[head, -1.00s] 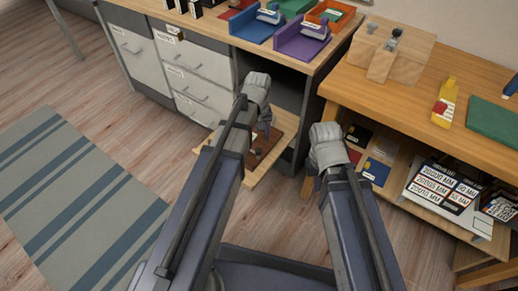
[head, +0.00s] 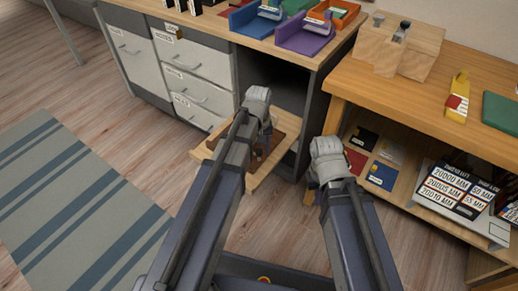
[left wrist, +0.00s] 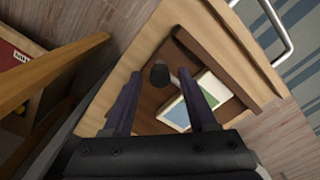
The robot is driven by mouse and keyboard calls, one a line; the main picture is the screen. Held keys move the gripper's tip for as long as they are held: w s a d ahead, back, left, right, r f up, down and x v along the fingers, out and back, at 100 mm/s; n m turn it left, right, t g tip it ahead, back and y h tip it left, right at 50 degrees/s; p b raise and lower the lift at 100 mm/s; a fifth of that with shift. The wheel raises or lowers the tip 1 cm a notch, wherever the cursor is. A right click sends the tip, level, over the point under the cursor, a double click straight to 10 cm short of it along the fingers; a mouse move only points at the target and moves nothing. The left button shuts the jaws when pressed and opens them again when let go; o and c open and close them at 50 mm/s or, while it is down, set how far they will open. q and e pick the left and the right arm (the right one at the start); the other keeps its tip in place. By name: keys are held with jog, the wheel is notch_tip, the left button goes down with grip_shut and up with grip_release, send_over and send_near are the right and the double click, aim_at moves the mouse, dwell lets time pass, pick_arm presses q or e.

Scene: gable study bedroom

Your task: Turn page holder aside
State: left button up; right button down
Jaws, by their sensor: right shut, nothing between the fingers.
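A dark brown board (left wrist: 150,105) lies on a light wooden pull-out shelf (left wrist: 125,72); in the head view the shelf (head: 205,151) sticks out below the desk. On the board are a green and blue card (left wrist: 192,106) and a short rod with a dark round knob (left wrist: 160,74), which may be the page holder. My left gripper (head: 265,128) is open above the board; in the left wrist view its fingers stand either side of the knob, and contact cannot be told. My right gripper (head: 314,183) is shut and empty, to the right, by the bench's shelf.
The desk holds a purple tray (head: 305,36) and a blue tray (head: 255,20). Drawers (head: 195,62) stand left of the shelf. The right bench (head: 440,90) bears a wooden block (head: 420,55) and a yellow object (head: 457,97). Floor with a striped rug (head: 70,215) is clear at left.

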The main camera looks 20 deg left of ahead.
pick_arm(q)
grip_shut()
dwell(1.2)
